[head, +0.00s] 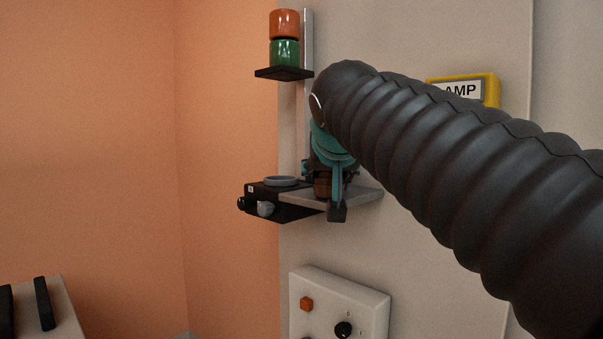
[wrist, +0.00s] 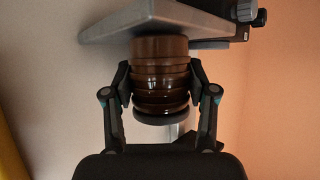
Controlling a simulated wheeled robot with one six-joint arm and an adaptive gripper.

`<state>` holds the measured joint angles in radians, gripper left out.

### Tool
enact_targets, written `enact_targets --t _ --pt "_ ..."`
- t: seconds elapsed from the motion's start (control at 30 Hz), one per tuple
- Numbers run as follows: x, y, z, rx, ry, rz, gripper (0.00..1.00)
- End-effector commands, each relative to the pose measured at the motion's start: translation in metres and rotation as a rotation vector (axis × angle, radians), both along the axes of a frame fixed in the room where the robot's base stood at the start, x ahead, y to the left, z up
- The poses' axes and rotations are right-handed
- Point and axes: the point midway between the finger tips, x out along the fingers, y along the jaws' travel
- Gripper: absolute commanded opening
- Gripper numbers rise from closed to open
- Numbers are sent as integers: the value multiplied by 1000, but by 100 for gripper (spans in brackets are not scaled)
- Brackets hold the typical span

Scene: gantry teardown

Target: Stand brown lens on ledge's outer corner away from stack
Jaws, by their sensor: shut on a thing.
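The brown lens (wrist: 160,75), a ribbed dark-brown cylinder, is between the two fingers of my gripper (wrist: 161,88) in the wrist view. My gripper is shut on it from both sides. The grey ledge (wrist: 155,17) lies right against the lens's far end in that view; I cannot tell whether they touch. In the head view the lens (head: 321,187) shows only partly, behind a finger, over the grey ledge (head: 368,196) by the wall. A stack of an orange lens (head: 284,24) and a green lens (head: 284,53) stands on a small black shelf above.
A black unit (head: 262,190) with knobs and a grey round dish (head: 281,181) adjoins the ledge's left side. A pale post (head: 306,115) rises behind. A control box (head: 340,310) is below, a yellow-framed sign (head: 490,87) right. Open space lies left, before the orange wall.

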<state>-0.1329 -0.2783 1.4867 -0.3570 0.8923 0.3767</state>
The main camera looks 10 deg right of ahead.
Motion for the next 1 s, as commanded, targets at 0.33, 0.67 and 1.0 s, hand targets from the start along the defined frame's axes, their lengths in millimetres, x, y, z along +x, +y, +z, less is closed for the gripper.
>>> enact_targets --t 0.33,0.67,1.0 --pt "0 0 -1 0 0 0 87" --pt "-4 1 1 0 -1 1 87" --pt "-53 11 27 0 -4 4 87"
